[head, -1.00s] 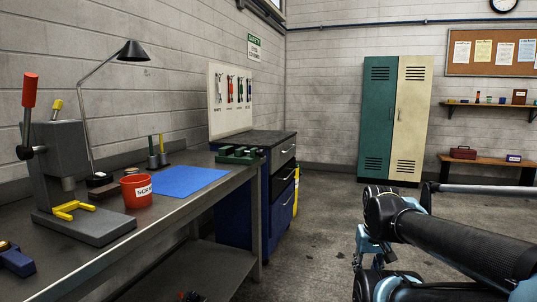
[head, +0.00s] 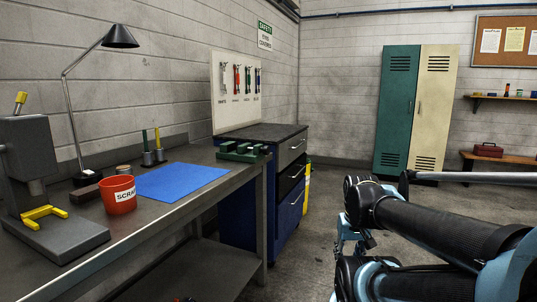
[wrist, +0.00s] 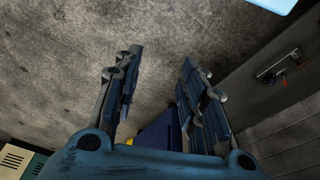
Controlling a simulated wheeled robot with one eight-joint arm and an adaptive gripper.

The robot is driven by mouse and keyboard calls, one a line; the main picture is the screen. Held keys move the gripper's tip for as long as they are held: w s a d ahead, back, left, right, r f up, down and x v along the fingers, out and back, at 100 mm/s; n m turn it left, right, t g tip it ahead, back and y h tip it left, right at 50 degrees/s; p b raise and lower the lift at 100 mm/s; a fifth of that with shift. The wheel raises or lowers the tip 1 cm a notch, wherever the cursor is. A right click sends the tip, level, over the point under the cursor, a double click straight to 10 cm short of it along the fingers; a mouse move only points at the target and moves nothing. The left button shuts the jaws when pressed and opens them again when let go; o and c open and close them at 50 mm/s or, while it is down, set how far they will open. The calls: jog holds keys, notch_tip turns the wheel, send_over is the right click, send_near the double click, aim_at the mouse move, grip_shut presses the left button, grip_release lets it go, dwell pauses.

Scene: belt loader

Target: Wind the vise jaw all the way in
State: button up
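A low dark green fixture (head: 242,151) with raised blocks sits at the far right end of the bench (head: 150,240); I cannot tell from here whether it is the vise or which part is its jaw. No crank handle can be made out. My gripper (wrist: 160,58) shows in the wrist view with its two blue-grey fingers apart and nothing between them, above bare floor. In the head view my arm is folded at the lower right, well away from the bench, and the fingertips cannot be made out.
A grey press (head: 30,165) with a yellow fork, a red scrap cup (head: 118,195), a blue mat (head: 180,181) and a lamp (head: 120,38) stand on the bench. A blue drawer cabinet (head: 275,190) adjoins its far end. Lockers (head: 415,110) stand behind open floor.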

jog(key=shift+o, duration=0.9)
jog(key=shift+s+a+r, duration=0.1)
jog(key=shift+a+r, duration=0.4)
jog(key=shift+r, duration=0.2)
jog(key=w+a+r+n+y, duration=0.35)
jog(key=w+a+r, duration=0.3)
jog(key=w, duration=0.25)
jog(key=n+t+y, duration=0.4)
jog(key=n+y, duration=0.6)
jog(key=y, duration=0.4)
send_near(269, 151)
jog(key=shift+m+h, duration=0.25)
jog(key=x, duration=1)
jog(key=shift+s+a+r, duration=0.25)
jog(key=shift+r, duration=0.05)
jog(key=c, duration=1)
